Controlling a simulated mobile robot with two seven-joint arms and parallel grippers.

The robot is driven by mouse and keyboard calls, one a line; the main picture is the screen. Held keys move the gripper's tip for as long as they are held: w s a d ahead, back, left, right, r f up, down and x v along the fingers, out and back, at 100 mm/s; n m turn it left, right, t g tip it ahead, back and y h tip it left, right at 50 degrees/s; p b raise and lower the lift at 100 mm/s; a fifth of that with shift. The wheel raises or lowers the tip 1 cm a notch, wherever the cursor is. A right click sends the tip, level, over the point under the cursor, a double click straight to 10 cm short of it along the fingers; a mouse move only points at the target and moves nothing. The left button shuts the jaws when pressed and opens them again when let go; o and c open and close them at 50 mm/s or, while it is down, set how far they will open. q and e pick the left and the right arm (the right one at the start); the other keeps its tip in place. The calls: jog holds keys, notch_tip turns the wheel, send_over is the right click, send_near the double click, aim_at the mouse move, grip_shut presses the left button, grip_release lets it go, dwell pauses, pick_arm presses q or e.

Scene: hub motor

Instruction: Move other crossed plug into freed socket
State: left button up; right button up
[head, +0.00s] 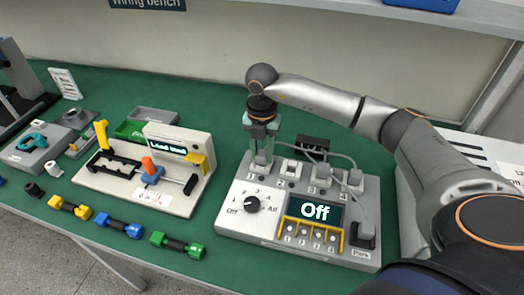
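My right gripper (262,158) points straight down over the leftmost socket position at the back of the grey test unit (228,217). Its fingertips are at a small grey part there; whether they grip a plug is too small to tell. To its right, a pale socket position (291,169) shows no clear cable. Further right, a grey plug (321,176) and another grey plug (353,180) sit in their sockets with grey cables. The cables run near a black block (313,144) behind the unit. My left gripper is not in view.
The unit has a black dial (252,204) and a display (315,211) reading "Off". A black connector (364,236) is at its right front. A white fixture (128,195) and yellow, blue and green dumbbell-shaped parts (177,245) are left. Green bench top between fixture and unit is clear.

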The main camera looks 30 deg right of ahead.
jog(key=o, duration=0.5)
jog(key=shift+r, duration=0.1)
notch_tip(320, 180, up, 12)
jog(key=shift+r, duration=0.15)
dwell(0.3)
